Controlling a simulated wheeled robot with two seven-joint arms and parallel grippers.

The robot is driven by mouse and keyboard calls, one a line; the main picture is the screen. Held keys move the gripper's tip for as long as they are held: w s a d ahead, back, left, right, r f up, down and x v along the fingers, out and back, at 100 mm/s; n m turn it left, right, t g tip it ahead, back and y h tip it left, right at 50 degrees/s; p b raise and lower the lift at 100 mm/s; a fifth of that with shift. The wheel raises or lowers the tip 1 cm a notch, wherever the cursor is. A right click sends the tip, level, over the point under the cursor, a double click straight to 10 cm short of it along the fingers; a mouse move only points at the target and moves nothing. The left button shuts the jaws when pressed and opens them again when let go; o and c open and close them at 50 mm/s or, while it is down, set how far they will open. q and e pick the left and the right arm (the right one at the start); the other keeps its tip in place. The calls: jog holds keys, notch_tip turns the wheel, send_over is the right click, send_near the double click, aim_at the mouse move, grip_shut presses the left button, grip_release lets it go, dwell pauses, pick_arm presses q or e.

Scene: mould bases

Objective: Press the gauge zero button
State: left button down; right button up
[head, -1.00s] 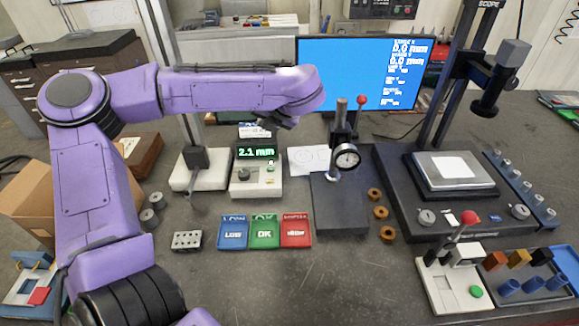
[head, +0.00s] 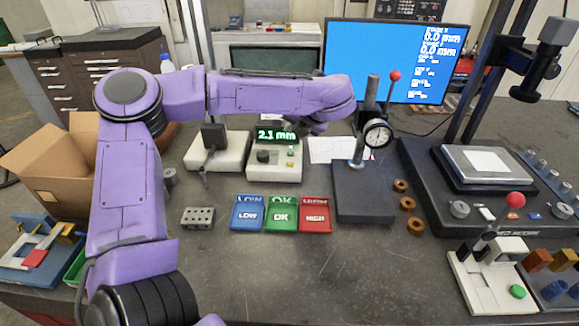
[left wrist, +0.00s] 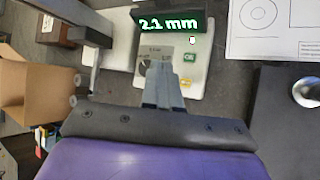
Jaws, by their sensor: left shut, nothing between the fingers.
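The gauge box (head: 263,170) is a pale unit with a dark display (head: 277,135) reading 2.1 mm in green. In the left wrist view, its face carries a dark knob (left wrist: 145,60), a green button (left wrist: 189,57) and a yellow button (left wrist: 187,84). Their lettering is too small to read. My left gripper (head: 318,128) is by the box's right side in the head view, mostly hidden under my wrist. In the left wrist view, its fingers (left wrist: 158,66) are shut and empty. They appear over the box face, between knob and green button; contact cannot be told. My right gripper is not in view.
A white block with a dark post (head: 214,137) stands left of the gauge box. A dark stand with a dial (head: 377,134) is at its right. Blue, green and red trays (head: 282,213) lie in front, beside a holed metal block (head: 198,217). The front middle table is clear.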

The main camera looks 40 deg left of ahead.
aim_at(292, 165)
pick_arm(q)
notch_tip(292, 165, down, 9)
jog(key=b, duration=0.6)
jog(key=shift+w+r, duration=0.1)
jog(key=shift+b, duration=0.35)
dwell(1.6)
jog(key=shift+f, duration=0.4)
jog(key=shift+f+b, duration=0.35)
jog(key=shift+b, duration=0.15)
dwell(0.5)
jog(key=shift+r+p, duration=0.55)
jog(key=shift+r, duration=0.25)
jog(key=shift+r, duration=0.1)
